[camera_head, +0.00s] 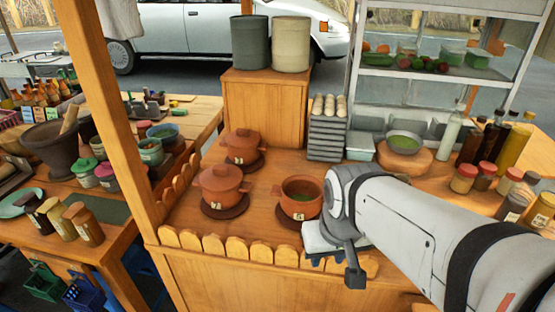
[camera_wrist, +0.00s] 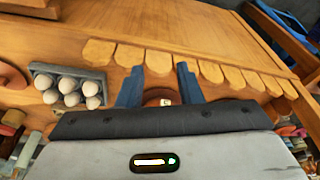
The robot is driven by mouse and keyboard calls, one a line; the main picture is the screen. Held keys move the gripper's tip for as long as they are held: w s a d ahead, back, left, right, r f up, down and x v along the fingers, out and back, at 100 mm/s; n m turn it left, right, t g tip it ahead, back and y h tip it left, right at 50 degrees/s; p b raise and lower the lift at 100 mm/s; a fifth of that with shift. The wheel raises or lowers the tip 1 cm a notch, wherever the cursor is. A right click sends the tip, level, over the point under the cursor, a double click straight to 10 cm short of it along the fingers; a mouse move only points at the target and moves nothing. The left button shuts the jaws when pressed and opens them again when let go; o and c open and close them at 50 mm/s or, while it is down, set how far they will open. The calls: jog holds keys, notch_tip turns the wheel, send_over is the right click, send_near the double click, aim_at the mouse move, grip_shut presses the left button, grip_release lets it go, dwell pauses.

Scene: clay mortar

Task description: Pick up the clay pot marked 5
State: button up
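Three clay pots stand on the wooden counter: a lidded one at the back (camera_head: 242,143), a lidded one at the front left (camera_head: 221,182), and an open one with green contents (camera_head: 301,188) beside my arm. Each sits on a dark round base and has a small pale label; the marks are too small to read, so I cannot tell which is 5. My gripper (camera_head: 328,262) is at the counter's front edge, right of the open pot. In the wrist view its blue fingers (camera_wrist: 160,69) are apart. A reddish-brown piece with a pale label shows between them, mostly hidden by the gripper body.
A scalloped wooden edging (camera_head: 238,249) runs along the counter's front. A grey egg tray stack (camera_head: 327,138) stands behind the open pot, also visible in the wrist view (camera_wrist: 70,86). A wooden post (camera_head: 112,110) rises at left. Bottles and jars (camera_head: 485,177) stand at right.

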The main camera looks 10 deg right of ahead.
jog(key=shift+w, duration=0.1)
jog(key=n+g+p, duration=0.3)
jog(key=n+p, duration=0.1)
jog(key=n, duration=0.5)
send_over(292, 217)
notch_tip(292, 217, down, 5)
jog(key=shift+w+f+n, duration=0.2)
jog(key=shift+f+n, duration=0.2)
jog(key=shift+f, duration=0.4)
notch_tip(292, 217, down, 7)
jog(key=shift+f+p, duration=0.1)
jog(key=shift+p, duration=0.3)
grip_shut()
jog(key=shift+w, duration=0.1)
